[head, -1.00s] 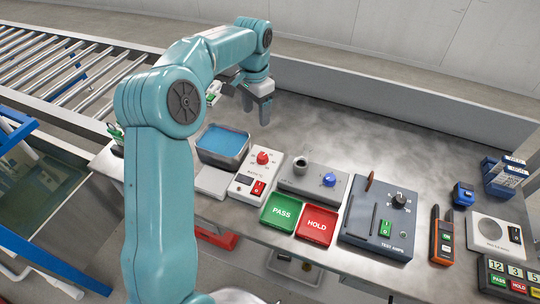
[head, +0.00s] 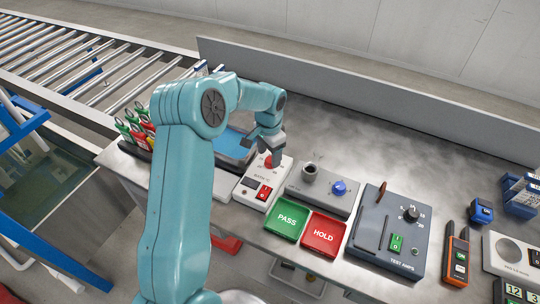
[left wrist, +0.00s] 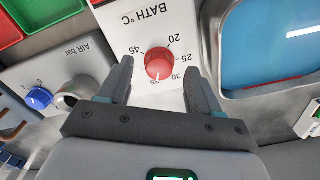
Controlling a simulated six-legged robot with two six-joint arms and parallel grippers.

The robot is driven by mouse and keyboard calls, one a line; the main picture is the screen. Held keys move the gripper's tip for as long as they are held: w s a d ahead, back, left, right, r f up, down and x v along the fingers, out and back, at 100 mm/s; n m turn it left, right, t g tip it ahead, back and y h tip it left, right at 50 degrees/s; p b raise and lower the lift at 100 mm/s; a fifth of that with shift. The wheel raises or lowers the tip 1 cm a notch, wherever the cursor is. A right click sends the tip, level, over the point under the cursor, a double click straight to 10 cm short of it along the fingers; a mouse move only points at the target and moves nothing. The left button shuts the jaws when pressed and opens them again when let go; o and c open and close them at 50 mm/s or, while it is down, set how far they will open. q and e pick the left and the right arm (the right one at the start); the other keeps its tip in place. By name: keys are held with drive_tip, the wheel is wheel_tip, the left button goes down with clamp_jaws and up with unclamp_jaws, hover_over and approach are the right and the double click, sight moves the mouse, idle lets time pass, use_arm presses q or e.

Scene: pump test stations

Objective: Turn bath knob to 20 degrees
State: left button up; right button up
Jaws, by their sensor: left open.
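The red bath knob (left wrist: 158,64) sits on a white box (left wrist: 121,28) marked BATH °C, with numbers from 20 to 45 around it. Its white mark points near 35 in the left wrist view. My left gripper (left wrist: 160,75) is open, with one finger on each side of the knob and gaps between. In the head view my left gripper (head: 271,152) is over the bath box (head: 247,195) and partly hides the red knob (head: 268,162). My right gripper is in neither view.
A tray of blue liquid (head: 232,146) stands left of the box. Right of it are an air unit with a blue knob (head: 339,187), the green PASS tray (head: 287,217), the red HOLD tray (head: 323,233) and the TEST AMPS box (head: 388,235). The bench behind is clear.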

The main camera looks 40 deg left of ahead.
use_arm(q)
drive_tip(key=f, duration=0.1)
drive_tip(key=w+f, duration=0.1)
drive_tip(key=shift+f, duration=0.35)
drive_tip(key=shift+s+r, duration=0.15)
drive_tip(key=shift+s, duration=0.2)
drive_tip(key=shift+c, duration=0.3)
drive_tip(key=shift+w, duration=0.2)
drive_tip(key=c, duration=1)
